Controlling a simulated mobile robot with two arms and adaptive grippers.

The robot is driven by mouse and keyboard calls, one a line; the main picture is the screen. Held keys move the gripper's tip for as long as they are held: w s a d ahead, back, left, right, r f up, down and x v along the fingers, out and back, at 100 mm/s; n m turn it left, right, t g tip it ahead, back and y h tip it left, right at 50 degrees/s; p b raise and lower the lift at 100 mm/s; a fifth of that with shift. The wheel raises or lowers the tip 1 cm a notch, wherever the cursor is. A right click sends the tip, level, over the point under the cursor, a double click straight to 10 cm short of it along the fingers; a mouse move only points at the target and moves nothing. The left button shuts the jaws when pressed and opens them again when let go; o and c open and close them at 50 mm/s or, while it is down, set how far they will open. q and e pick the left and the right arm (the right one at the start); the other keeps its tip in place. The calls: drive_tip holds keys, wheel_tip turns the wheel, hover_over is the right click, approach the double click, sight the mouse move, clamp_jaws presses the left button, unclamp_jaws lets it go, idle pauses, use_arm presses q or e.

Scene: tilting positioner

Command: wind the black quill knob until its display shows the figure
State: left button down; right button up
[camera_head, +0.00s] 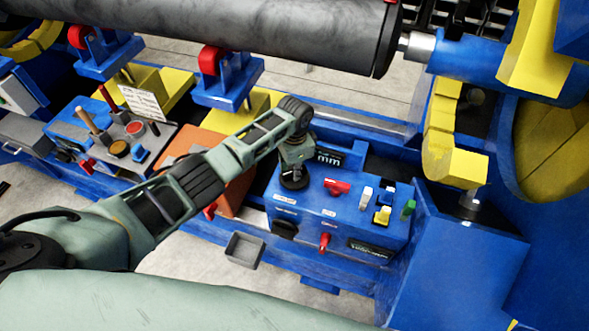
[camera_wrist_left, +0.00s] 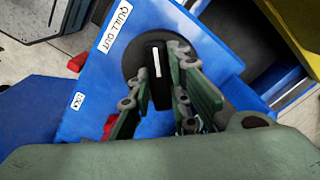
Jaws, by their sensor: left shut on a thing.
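The black quill knob (camera_head: 293,184) stands on the top of the blue control box (camera_head: 330,217). In the left wrist view the knob (camera_wrist_left: 156,60) shows a white line on its raised grip, over a round black base. My left gripper (camera_head: 294,166) comes down on the knob from above and is shut on it, with its green fingers (camera_wrist_left: 160,97) on either side of the grip. My right gripper is not in view.
A red lever (camera_head: 337,187) and a green knob (camera_head: 408,208) stand to the right on the box. A small grey tray (camera_head: 244,249) is at its lower left. A large dark roller (camera_head: 300,35) spans above. A label (camera_wrist_left: 115,28) reads "QUILL OUT".

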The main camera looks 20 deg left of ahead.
use_arm(q)
drive_tip(key=m, duration=0.4)
idle(0.3)
drive_tip(key=c, duration=1.6)
unclamp_jaws()
drive_tip(key=shift+c, duration=0.2)
wheel_tip(320, 180, up, 12)
